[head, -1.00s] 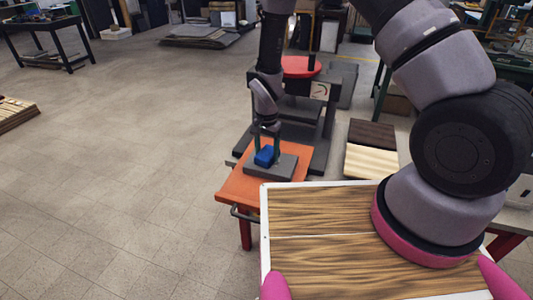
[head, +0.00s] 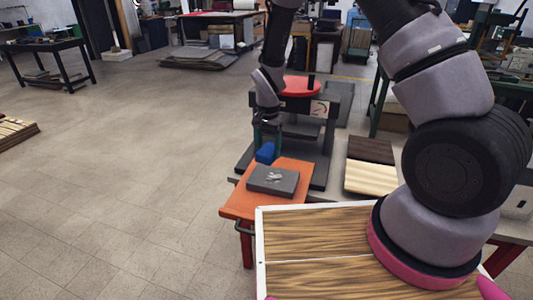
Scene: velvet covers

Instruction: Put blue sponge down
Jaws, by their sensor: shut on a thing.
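The blue sponge (head: 265,153) is held in my gripper (head: 267,150). The gripper is shut on it, fingers pointing down. In the picture it sits just beyond the back left edge of a grey slab (head: 273,180). The slab lies on an orange table top (head: 237,204) and has pale marks on its upper face. The sponge appears raised above the slab. Whether its lower edge touches anything is hard to tell.
A machine with a red round top (head: 300,86) and dark frame stands just behind the orange table. Wooden boards (head: 371,177) lie to its right. The floor at left is open.

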